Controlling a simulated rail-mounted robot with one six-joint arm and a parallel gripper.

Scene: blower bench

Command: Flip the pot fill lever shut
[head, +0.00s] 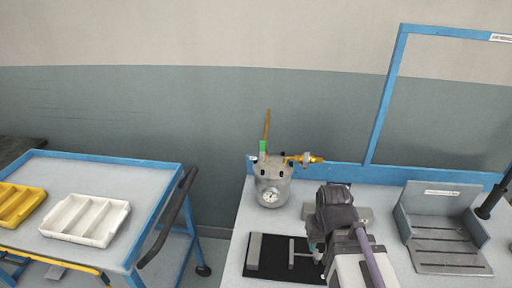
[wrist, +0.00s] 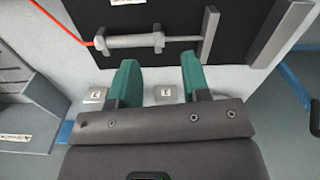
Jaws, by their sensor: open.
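The metal pot (head: 271,186) stands at the back left of the bench in the head view, with a round dial on its front. A thin orange-yellow bar (head: 267,125) rises nearly upright from its top, above a green piece (head: 263,147). A brass fitting (head: 306,159) sticks out to the right. I cannot tell for certain which part is the fill lever. My gripper shows in the wrist view (wrist: 158,74), its green fingers apart with nothing between them. It points down over the bench, in front and to the right of the pot, apart from it. The pot is outside the wrist view.
A black mat (head: 274,274) with grey metal pieces lies at the bench front. The wrist view shows a metal cylinder (wrist: 130,42) with an orange line and small labelled tiles (wrist: 95,95). A grey slotted stand (head: 440,230) is right; a blue cart with trays (head: 86,219) is left.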

